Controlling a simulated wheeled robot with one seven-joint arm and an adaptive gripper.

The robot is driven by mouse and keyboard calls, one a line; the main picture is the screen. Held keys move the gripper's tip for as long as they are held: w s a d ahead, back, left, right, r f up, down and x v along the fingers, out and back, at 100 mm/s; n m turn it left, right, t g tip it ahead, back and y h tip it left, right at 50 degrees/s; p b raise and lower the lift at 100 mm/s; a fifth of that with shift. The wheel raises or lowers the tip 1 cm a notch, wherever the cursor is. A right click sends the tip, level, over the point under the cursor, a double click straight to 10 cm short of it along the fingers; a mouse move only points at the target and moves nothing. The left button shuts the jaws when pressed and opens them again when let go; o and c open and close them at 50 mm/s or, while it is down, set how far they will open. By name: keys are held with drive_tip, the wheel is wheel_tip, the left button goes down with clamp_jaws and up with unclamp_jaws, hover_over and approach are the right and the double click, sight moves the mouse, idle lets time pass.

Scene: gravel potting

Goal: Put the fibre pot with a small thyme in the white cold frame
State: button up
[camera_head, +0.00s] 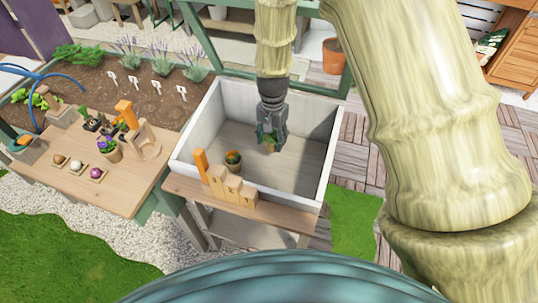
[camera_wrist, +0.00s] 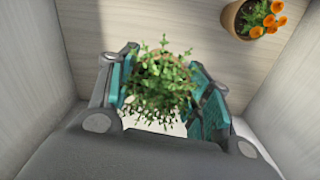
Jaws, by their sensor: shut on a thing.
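My gripper (camera_head: 271,133) is inside the white cold frame (camera_head: 186,147), above its wooden floor. In the wrist view my gripper (camera_wrist: 165,95) has its teal-padded fingers closed around the fibre pot with a small thyme. The green leafy thyme (camera_wrist: 160,82) fills the space between the fingers and hides most of the pot. In the head view the fibre pot (camera_head: 270,147) shows as a small tan patch below the fingers. I cannot tell whether its base touches the floor.
A pot with orange flowers (camera_head: 233,160) stands in the cold frame, left of my gripper; it also shows in the wrist view (camera_wrist: 254,18). Wooden blocks (camera_head: 228,186) line the front ledge. A wooden table (camera_head: 115,185) with pots and small items is at left. The frame's right side is clear.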

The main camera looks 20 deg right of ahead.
drive_tip(key=shift+f, duration=3.4)
drive_tip(key=shift+f, duration=0.15)
drive_tip(key=o, duration=1.1)
drive_tip(key=shift+c, duration=0.2)
wheel_tip(320, 180, up, 12)
drive_tip(key=shift+r, duration=0.15)
